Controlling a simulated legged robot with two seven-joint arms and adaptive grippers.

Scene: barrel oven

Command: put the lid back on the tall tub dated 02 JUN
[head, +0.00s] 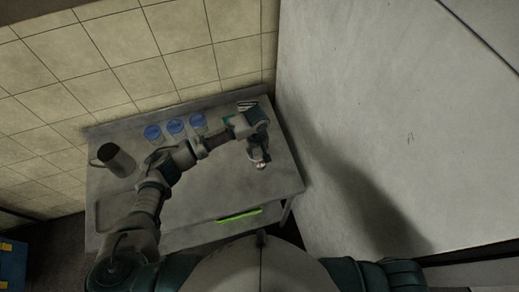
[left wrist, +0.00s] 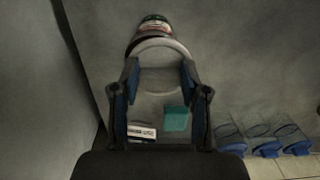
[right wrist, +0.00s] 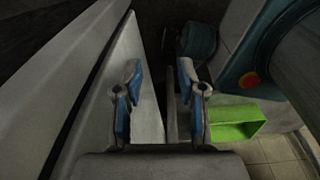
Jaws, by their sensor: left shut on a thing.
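My left gripper (head: 259,150) is over the right part of the table. In the left wrist view it (left wrist: 160,78) is shut on a pale grey round thing (left wrist: 160,52) with a light rim, which looks like a lid. Just beyond it is a small round container (left wrist: 154,26) with a dark and reddish top; I cannot tell whether the two touch. No date is readable on any tub. My right gripper (right wrist: 160,88) is open and empty, away from the table top.
A grey metal jug (head: 118,161) stands at the table's left. A teal block (left wrist: 177,118) and a white printed label (left wrist: 142,131) lie near the back right. A large pale panel (head: 400,110) borders the table's right side.

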